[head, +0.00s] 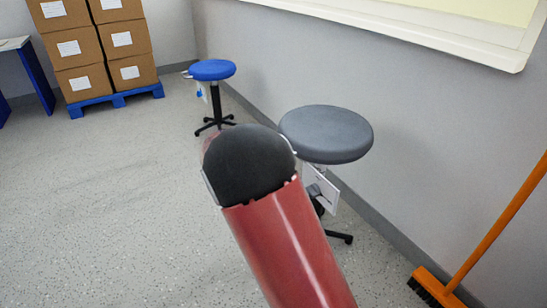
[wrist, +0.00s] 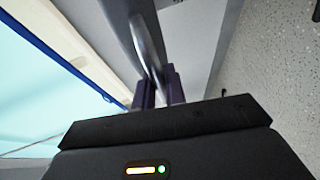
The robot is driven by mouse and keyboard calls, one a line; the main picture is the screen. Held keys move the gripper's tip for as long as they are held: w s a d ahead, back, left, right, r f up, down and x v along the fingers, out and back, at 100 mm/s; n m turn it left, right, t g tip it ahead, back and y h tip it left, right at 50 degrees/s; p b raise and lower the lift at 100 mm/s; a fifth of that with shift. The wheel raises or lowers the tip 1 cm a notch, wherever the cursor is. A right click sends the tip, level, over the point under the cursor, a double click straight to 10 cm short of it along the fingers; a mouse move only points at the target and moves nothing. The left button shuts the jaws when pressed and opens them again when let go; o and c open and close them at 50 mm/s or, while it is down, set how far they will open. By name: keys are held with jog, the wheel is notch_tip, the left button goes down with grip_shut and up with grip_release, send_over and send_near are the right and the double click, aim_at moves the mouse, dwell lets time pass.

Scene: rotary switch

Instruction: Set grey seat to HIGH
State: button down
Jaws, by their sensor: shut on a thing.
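The grey seat (head: 326,134) is a round padded stool top right of centre in the head view, on a dark stand with a white tag (head: 321,188) under it. My red arm stands in front of its left side and hides my gripper in that view. In the wrist view my gripper (wrist: 159,80) has its two dark fingers shut on a curved grey handle (wrist: 147,45). A grey surface (wrist: 118,18), probably the seat, is close beside the handle. I cannot read a height setting.
A blue stool (head: 212,70) stands farther back on the left. Boxes (head: 82,47) stand on a blue pallet (head: 116,100). An orange broom (head: 490,238) leans at the right. The wall is close behind the grey seat; the left floor is clear.

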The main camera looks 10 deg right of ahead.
jog(key=shift+r, duration=0.3)
jog(key=c, duration=1.7)
grip_release()
jog(key=shift+r, duration=0.1)
jog(key=shift+s+a, duration=0.2)
jog(key=shift+a, duration=0.1)
jog(key=v, duration=0.7)
jog(key=shift+s, duration=0.1)
